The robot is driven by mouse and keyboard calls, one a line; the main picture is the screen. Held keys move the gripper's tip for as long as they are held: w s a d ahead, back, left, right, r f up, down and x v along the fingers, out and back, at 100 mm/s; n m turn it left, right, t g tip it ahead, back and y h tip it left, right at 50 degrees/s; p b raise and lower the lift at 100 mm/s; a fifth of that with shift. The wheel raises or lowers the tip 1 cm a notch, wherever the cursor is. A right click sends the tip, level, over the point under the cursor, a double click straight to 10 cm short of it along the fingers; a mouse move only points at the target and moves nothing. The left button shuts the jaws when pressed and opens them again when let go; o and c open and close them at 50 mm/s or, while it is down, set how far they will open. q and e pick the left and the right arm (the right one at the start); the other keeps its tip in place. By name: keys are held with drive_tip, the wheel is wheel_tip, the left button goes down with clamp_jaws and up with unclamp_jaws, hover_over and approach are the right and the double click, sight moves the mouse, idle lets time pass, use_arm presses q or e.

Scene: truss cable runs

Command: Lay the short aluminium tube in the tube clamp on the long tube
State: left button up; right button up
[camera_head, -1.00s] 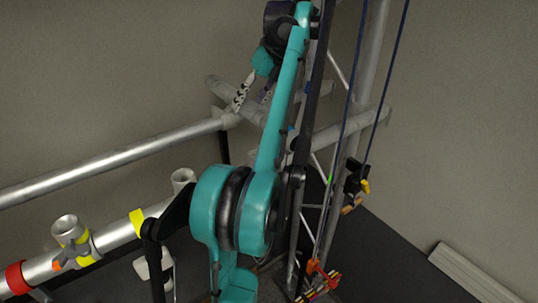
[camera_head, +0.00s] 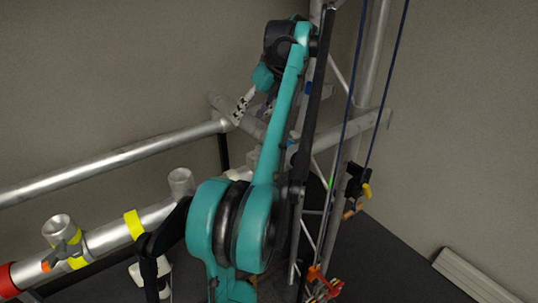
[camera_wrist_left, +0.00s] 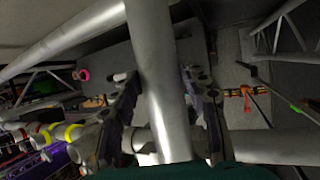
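My left gripper (camera_head: 242,104) is at the upper middle in the head view, its fingers partly in front of a grey tube. In the left wrist view the fingers (camera_wrist_left: 163,105) stand on both sides of this aluminium tube (camera_wrist_left: 152,55), close against it. I take it as the short tube; its free end (camera_head: 219,103) shows in the head view. A long tube (camera_head: 105,237) with yellow and red bands runs across the lower left. A metal clamp-like fitting (camera_head: 66,252) with an orange tip sits on it. Whether this is the tube clamp I cannot tell. My right gripper is out of view.
Another long rail (camera_head: 110,162) runs along the wall at left. A truss upright with a crossbar (camera_head: 345,130) stands right of my arm. Blue cables (camera_head: 386,95) hang there beside a black and yellow fitting (camera_head: 358,182). A pale ribbed panel (camera_head: 480,277) lies on the dark floor at right.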

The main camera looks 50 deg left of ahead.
use_arm(q)
drive_tip(key=shift+o, duration=1)
drive_tip(key=v, duration=0.7)
drive_tip(key=shift+r, duration=0.2)
drive_tip(key=shift+d, duration=0.15)
